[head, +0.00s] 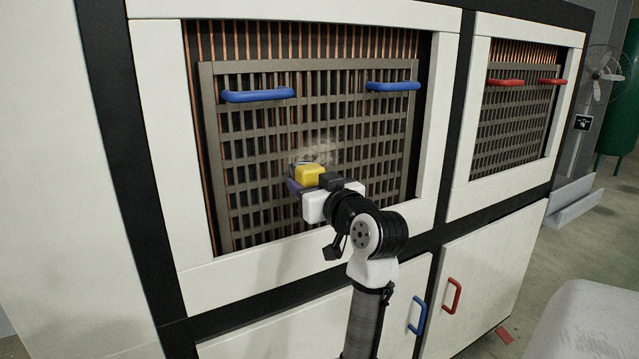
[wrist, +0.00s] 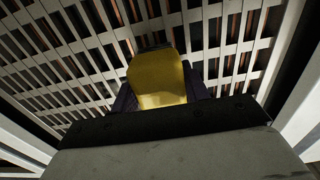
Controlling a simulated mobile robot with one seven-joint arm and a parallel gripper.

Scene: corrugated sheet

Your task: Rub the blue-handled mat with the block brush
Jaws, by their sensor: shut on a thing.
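The blue-handled mat (head: 247,185) is a grey-brown grid panel standing upright in the left white-framed opening. It has two blue handles (head: 258,95) near its top. A pale, dusty-looking smudge (head: 322,150) shows on its middle. My gripper (head: 305,184) is in front of the mat's lower middle, shut on the block brush (head: 310,173), which has a yellow body. In the wrist view the yellow block brush (wrist: 158,80) sits between dark fingers, with the mat's grid (wrist: 70,60) behind it. The brush's far face is hidden, so I cannot tell whether it touches the mat.
A second grid panel with red handles (head: 505,82) stands in the right opening. Below are white cabinet doors with a blue handle (head: 417,315) and a red handle (head: 452,295). A fan (head: 603,75) stands at the far right.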

